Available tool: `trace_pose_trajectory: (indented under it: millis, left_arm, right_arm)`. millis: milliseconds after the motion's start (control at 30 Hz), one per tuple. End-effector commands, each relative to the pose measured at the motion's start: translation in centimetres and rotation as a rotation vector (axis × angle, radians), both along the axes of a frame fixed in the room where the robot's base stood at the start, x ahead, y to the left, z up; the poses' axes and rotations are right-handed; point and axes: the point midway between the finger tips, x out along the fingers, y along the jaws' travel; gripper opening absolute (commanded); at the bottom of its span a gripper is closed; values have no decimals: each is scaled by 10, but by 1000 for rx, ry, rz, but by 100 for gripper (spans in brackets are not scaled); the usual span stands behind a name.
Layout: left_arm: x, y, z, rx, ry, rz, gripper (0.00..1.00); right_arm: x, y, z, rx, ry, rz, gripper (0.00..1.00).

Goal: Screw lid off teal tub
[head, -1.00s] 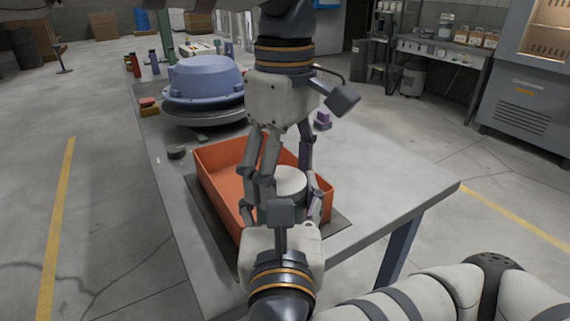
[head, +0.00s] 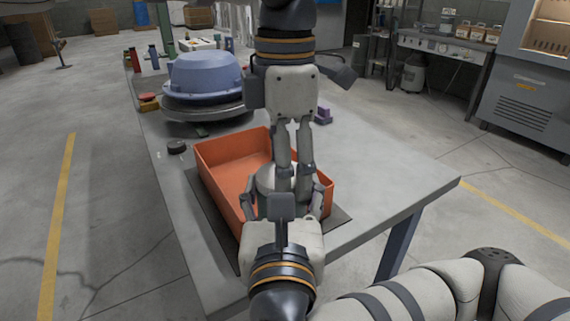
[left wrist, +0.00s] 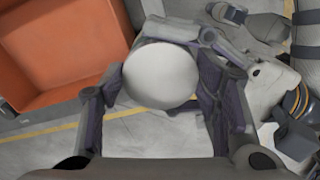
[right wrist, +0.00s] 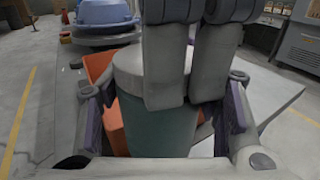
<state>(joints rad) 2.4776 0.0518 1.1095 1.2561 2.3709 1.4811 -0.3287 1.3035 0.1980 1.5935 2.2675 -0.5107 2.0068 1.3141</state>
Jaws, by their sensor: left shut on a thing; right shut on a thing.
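The teal tub (right wrist: 158,130) stands upright in the right wrist view, topped by a round off-white lid (right wrist: 127,66). The lid also shows in the head view (head: 265,179) and from above in the left wrist view (left wrist: 160,76). My left gripper (head: 293,184) comes down from above and is shut on the lid, its fingers hiding part of it. My right gripper (head: 283,198) comes from the near side and is shut on the tub's body, one finger on each side. In the head view the grippers hide most of the tub.
An orange open tray (head: 218,179) on the grey table sits just behind and beside the tub. A blue domed hood (head: 203,78), a small black disc (head: 177,147) and a purple block (head: 322,114) are farther back. The table's right side (head: 390,175) is clear.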

Motion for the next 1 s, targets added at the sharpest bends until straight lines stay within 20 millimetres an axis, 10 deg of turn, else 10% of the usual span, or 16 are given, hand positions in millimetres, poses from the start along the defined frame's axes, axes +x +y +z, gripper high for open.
trace_pose_trajectory:
  millis: [33,67,133,767,1000]
  left_arm:
    - [4,0,1,-5,-14,3,23]
    - [4,0,1,-5,-14,3,61]
    - [4,0,1,-5,-14,2,77]
    - [2,0,47,-4,-5,-16,73]
    - [0,3,70,-10,-9,-517,73]
  right_arm:
    - [-3,4,3,5,-7,15,0]
    - [-3,4,3,5,-7,15,0]
    - [-2,4,3,5,-7,15,0]
    - [-1,1,2,2,-4,6,0]
    - [-1,1,2,2,-4,4,0]
